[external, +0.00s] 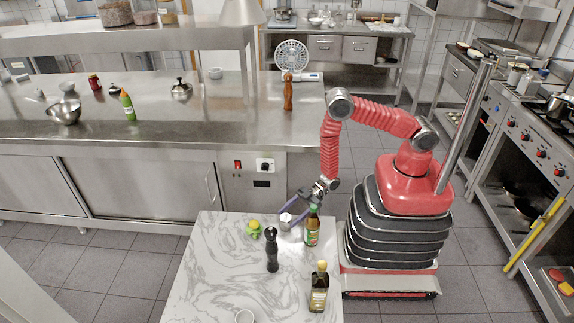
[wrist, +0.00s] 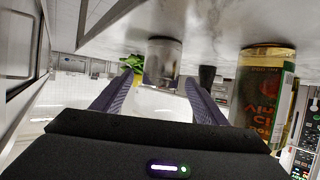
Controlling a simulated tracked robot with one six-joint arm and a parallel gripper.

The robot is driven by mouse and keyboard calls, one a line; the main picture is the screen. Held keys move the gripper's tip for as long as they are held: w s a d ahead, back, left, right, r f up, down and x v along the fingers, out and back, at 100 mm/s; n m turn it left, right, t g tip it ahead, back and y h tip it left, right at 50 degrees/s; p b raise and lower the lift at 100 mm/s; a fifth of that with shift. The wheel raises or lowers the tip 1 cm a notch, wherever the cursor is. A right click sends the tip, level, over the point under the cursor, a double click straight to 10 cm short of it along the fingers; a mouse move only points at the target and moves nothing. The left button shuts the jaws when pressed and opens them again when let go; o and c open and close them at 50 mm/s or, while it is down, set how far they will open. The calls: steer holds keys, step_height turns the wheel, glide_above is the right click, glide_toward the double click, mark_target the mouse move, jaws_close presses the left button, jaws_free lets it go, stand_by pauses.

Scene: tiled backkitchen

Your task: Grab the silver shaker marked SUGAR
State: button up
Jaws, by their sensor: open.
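A small silver shaker (external: 286,218) stands on the marble-topped table near its back edge; I cannot read any marking on it. In the wrist view, which looks upside down, the shaker (wrist: 164,58) shows between the two purple fingertips. My gripper (external: 291,216) is low over the table at the shaker, with its fingers apart and nothing clamped. The fingers (wrist: 161,84) point toward the shaker, one on each side in the picture. I cannot tell whether the tips reach past it or touch it.
A green-capped bottle (external: 312,230) stands close right of the shaker; it looms large in the wrist view (wrist: 262,92). Green produce with a yellow item (external: 254,229) lies left. A black pepper mill (external: 271,250) and an oil bottle (external: 319,288) stand nearer. The table's left part (external: 215,270) is clear.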

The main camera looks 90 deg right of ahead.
mark_target(281, 223)
steer(key=shift+x, duration=3.1)
steer(key=shift+c, duration=0.5)
steer(key=c, duration=1.2)
steer(key=shift+o, duration=0.2)
step_height(281, 223, up, 10)
